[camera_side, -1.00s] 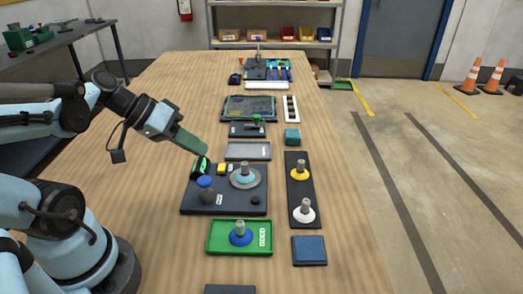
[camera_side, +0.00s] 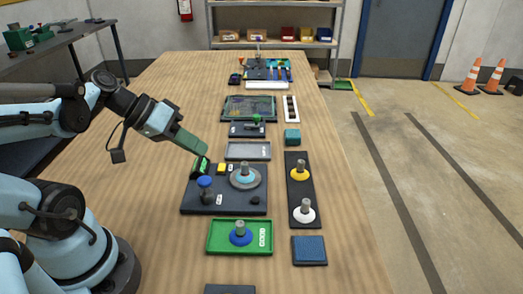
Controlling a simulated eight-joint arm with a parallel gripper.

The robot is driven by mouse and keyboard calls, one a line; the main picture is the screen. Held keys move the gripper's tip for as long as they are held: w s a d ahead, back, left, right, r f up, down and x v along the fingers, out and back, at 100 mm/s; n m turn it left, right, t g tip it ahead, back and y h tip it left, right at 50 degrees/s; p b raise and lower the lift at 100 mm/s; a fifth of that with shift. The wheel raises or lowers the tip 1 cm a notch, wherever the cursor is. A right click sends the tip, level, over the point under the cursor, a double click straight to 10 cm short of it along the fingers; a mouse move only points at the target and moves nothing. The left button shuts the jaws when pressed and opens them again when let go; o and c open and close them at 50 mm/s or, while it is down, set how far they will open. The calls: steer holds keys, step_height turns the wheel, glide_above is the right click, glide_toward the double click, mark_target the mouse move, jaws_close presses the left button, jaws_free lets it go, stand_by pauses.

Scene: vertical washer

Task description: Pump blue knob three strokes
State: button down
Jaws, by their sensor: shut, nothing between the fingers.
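The blue knob (camera_side: 205,182) stands upright on a dark post at the left part of a dark base plate (camera_side: 231,208). My gripper (camera_side: 203,164) is at the end of the green part of my arm, which reaches in from the upper left. Its tip is just above and behind the blue knob in the picture, near the back left corner of the plate. It looks apart from the knob, though the exact gap cannot be told from this side. The jaws look shut and empty, but they are small here.
A yellow block (camera_side: 222,169) and a grey disc with a cyan ring (camera_side: 245,177) share the plate. In front lies a green tray (camera_side: 213,247) with a blue-based peg (camera_side: 241,232). Bare table lies left of the plate.

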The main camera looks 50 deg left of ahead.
stand_by(0.3)
steer(key=shift+r, duration=1.9)
glide_toward(206, 179)
steer(key=shift+w+d+f, duration=0.4)
steer(key=shift+w+d, duration=0.1)
steer(key=shift+w, duration=0.3)
steer(key=shift+w+d+f, duration=0.4)
steer(key=shift+w+d, duration=0.15)
steer(key=shift+w, duration=0.3)
steer(key=shift+w+d+f, duration=0.4)
steer(key=shift+w+d, duration=0.1)
steer(key=shift+w, duration=0.3)
steer(key=shift+f, duration=0.1)
steer(key=shift+f, duration=0.35)
steer(key=shift+f, duration=1.15)
stand_by(0.6)
steer(key=shift+r, duration=1.6)
